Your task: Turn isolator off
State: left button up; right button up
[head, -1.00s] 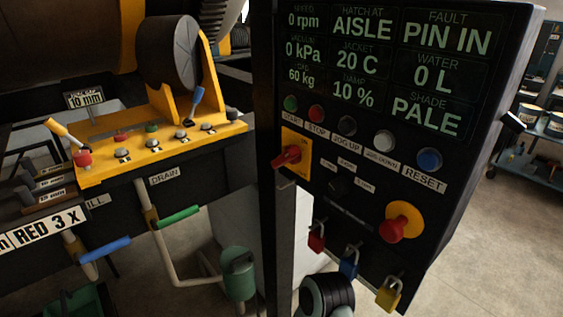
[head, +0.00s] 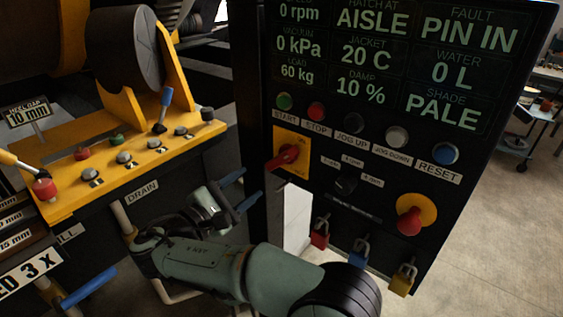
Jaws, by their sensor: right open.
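The isolator is a red rotary handle (head: 284,157) on a yellow plate (head: 297,143), at the left edge of the black control panel. Its handle lies slanted, with the low end to the left. The small lettering on the plate is too small to read surely. My right gripper (head: 241,190), with blue fingers, is open and empty. In the picture it is below and left of the isolator and apart from it. My left gripper is not in view.
The panel (head: 373,120) has a row of buttons, a black selector (head: 346,183) and a red mushroom button (head: 409,221). Red, blue and yellow padlocks (head: 403,279) hang along its lower edge. A yellow console (head: 130,165) with levers stands left. A dark post is beside the panel.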

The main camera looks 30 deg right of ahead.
aim_at(277, 162)
jog(key=p+x, duration=0.1)
jog(key=x, duration=1.2)
jog(key=shift+w, duration=0.15)
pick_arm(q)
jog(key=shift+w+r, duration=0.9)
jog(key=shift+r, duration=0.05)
pick_arm(e)
grip_shut()
